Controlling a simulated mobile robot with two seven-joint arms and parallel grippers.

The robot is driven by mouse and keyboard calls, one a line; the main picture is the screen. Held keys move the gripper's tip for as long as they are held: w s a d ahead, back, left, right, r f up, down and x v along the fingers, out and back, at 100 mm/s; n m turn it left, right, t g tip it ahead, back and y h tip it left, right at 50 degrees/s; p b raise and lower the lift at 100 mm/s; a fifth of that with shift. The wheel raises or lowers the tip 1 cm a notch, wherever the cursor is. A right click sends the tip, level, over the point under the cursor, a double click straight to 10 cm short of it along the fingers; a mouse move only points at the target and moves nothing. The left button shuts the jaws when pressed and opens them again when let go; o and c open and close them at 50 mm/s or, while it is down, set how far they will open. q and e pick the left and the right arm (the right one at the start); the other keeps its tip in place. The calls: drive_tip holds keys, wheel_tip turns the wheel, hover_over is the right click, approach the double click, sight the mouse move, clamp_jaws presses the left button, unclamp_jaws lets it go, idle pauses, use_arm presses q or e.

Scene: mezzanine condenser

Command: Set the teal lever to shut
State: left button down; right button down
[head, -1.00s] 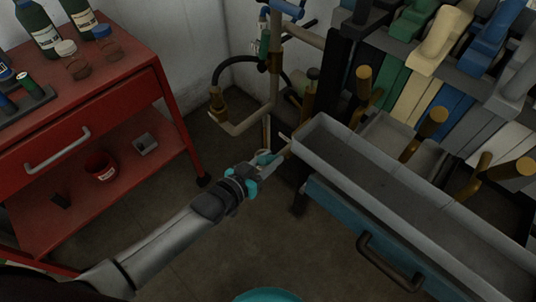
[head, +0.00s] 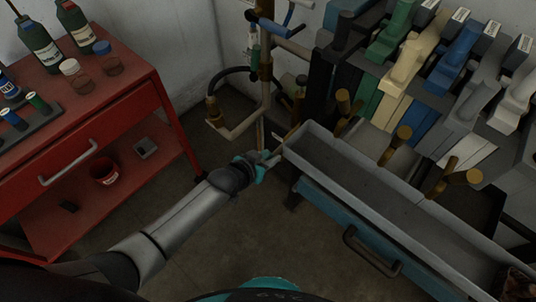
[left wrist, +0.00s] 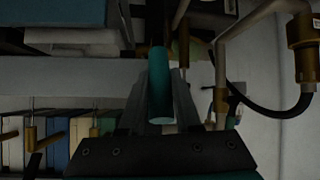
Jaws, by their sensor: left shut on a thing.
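The teal lever shows in the left wrist view as a smooth teal round grip (left wrist: 160,88) between the two grey fingers of my left gripper (left wrist: 158,80). The fingers are shut on it. In the head view my left gripper (head: 271,157) is just left of the near-left corner of a long grey trough. There the lever is hidden or too small to tell from the gripper's own teal parts. I cannot tell the lever's setting. My right gripper is not in view.
The grey trough (head: 375,195) sits over a blue front with a dark handle (head: 370,251). Pipes with brass fittings (head: 213,111) rise behind my gripper. Coloured levers (head: 455,62) line the back right. A red cart (head: 93,109) stands left. Floor between is clear.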

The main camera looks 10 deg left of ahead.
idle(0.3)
use_arm(q)
drive_tip(key=c, duration=0.6)
unclamp_jaws()
drive_tip(key=shift+s+a+r+p, duration=0.25)
drive_tip(key=shift+s+r+p, duration=0.1)
drive_tip(key=shift+s, duration=0.1)
drive_tip(key=p+v, duration=0.4)
drive_tip(key=v, duration=1)
drive_tip(key=shift+c, duration=0.3)
